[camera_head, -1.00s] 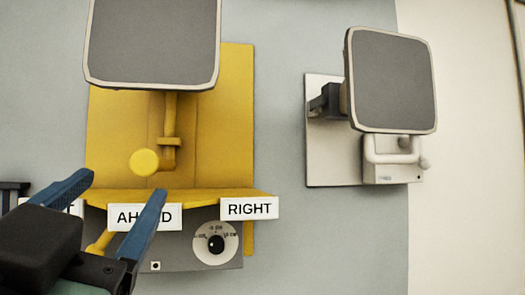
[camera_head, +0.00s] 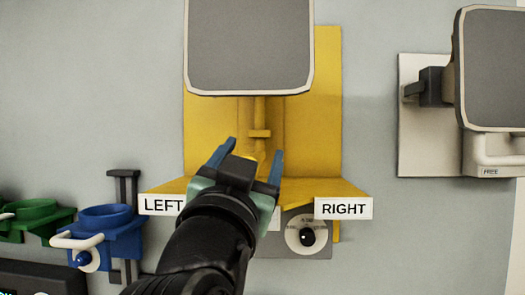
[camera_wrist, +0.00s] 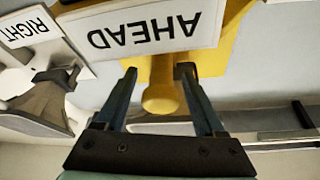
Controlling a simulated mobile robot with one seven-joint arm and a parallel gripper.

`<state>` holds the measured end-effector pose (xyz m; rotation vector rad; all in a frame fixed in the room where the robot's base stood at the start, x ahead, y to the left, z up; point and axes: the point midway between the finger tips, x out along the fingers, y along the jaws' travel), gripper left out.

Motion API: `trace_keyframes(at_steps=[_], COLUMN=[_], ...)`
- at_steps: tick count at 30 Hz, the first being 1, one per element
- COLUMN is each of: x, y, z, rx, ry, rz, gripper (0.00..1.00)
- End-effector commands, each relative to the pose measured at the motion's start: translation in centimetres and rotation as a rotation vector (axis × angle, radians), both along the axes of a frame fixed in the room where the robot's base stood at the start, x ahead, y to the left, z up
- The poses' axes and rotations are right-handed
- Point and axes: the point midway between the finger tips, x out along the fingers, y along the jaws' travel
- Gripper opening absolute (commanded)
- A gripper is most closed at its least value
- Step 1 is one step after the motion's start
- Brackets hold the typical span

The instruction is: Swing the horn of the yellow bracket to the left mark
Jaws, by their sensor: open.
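The yellow bracket (camera_head: 325,100) is on the grey wall and carries a horn (camera_head: 250,45) with a dark rectangular face and pale rim, over the middle of the bracket. The LEFT mark (camera_head: 163,205) is at the bracket's lower left and the RIGHT mark (camera_head: 343,208) at its lower right. My gripper (camera_head: 254,150) is open below the horn. In the wrist view the yellow knob (camera_wrist: 163,98) sits between the open fingers of my gripper (camera_wrist: 159,75), with no clear grip. The AHEAD mark (camera_wrist: 150,30) appears upside down there and is mostly hidden by my arm in the head view.
A grey box with a dial (camera_head: 307,236) sits under the bracket. A second horn (camera_head: 492,70) on a white plate is at the right. Blue (camera_head: 105,230) and green (camera_head: 38,218) holders are at the lower left. The wall at upper left is bare.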

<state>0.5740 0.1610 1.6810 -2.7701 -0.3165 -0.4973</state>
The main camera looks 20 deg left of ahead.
Motion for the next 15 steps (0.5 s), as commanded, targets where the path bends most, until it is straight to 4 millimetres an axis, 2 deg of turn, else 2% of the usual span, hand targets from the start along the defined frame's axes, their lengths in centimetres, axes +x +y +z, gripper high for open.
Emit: trace_keyframes(at_steps=[3, 15], x=[-0.03, -0.05], y=[0.0, -0.01], z=[-0.01, -0.01], rx=[0.0, -0.001], ry=[0.0, 0.0], rz=[0.0, 0.0], gripper=[0.71, 0.0])
